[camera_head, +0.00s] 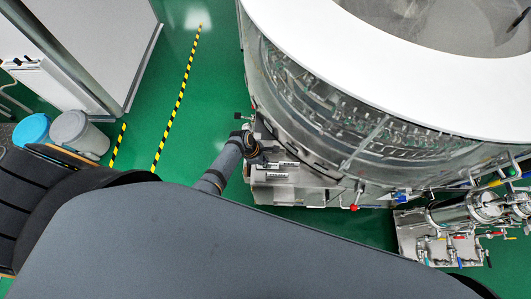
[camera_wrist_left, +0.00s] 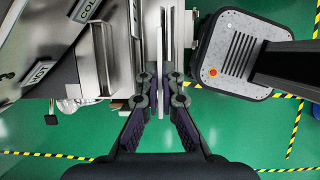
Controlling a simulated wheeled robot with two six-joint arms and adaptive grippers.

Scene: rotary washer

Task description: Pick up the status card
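My left gripper (camera_head: 256,150) is at the lower front edge of the washer (camera_head: 300,110) in the head view, small and partly hidden by its own arm. In the left wrist view my left gripper (camera_wrist_left: 161,76) has its two fingertips close together, one on each side of a thin pale upright strip (camera_wrist_left: 160,48). This strip may be the status card seen edge-on; no face of it shows. I cannot tell whether the fingertips touch it. My right gripper is in neither view.
My grey base lies at the right there. Pipes and valves (camera_head: 460,225) stand right of the washer, two bins (camera_head: 76,130) at left. Green floor (camera_head: 205,90) between is clear.

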